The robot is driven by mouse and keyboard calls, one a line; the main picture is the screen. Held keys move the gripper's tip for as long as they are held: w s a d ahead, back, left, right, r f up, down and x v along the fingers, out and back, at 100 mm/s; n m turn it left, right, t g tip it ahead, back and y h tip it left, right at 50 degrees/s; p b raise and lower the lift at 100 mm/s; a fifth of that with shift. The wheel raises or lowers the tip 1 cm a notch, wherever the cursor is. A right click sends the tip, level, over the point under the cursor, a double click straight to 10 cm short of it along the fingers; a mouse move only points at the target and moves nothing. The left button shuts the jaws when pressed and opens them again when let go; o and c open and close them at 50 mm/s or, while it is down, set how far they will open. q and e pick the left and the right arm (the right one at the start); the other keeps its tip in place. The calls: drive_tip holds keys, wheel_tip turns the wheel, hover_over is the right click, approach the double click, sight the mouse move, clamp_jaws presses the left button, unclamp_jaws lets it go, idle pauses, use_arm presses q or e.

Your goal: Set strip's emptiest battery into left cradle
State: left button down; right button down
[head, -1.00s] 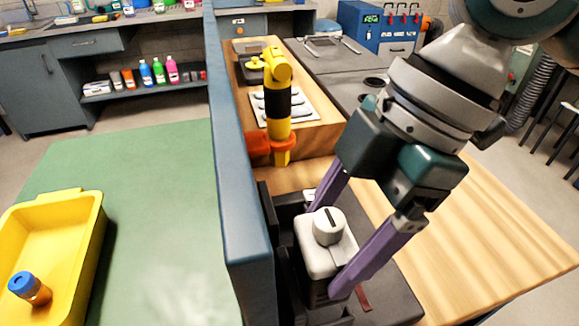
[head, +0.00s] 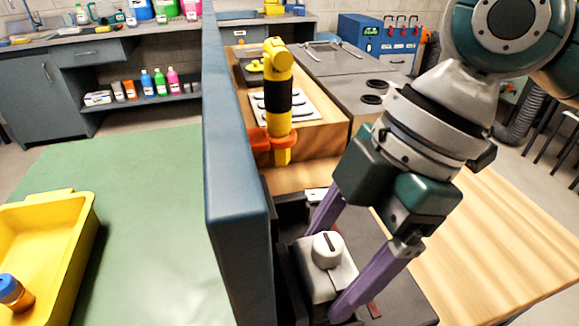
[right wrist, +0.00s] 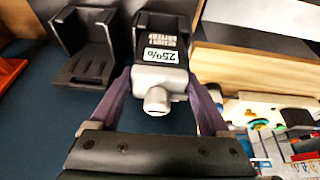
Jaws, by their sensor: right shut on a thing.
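My right gripper (head: 335,268) has its two purple fingers shut on a battery (head: 322,278) with a pale top and a round slotted knob. The right wrist view shows the same battery (right wrist: 161,52) between the fingers, its label reading 25%. Its body is black. In that view an empty black cradle (right wrist: 92,62) stands beside the battery, to its left in the picture. In the head view, black cradle parts surround the battery's lower end, and I cannot tell whether it is seated. My left gripper is not in view.
A blue upright panel (head: 236,170) stands close left of the battery. A yellow and black tool (head: 278,95) stands in an orange holder beyond it. A yellow tray (head: 50,235) lies on the green table. The wooden bench top (head: 500,235) is clear at right.

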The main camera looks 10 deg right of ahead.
idle(0.7)
drive_tip(key=shift+p, duration=0.7)
idle(0.5)
drive_tip(key=shift+f, duration=0.15)
idle(0.4)
drive_tip(key=shift+f+b, duration=0.75)
drive_tip(key=shift+f, duration=0.6)
unclamp_jaws()
drive_tip(key=v, duration=1)
drive_tip(key=shift+p, duration=0.35)
drive_tip(key=shift+r, duration=0.1)
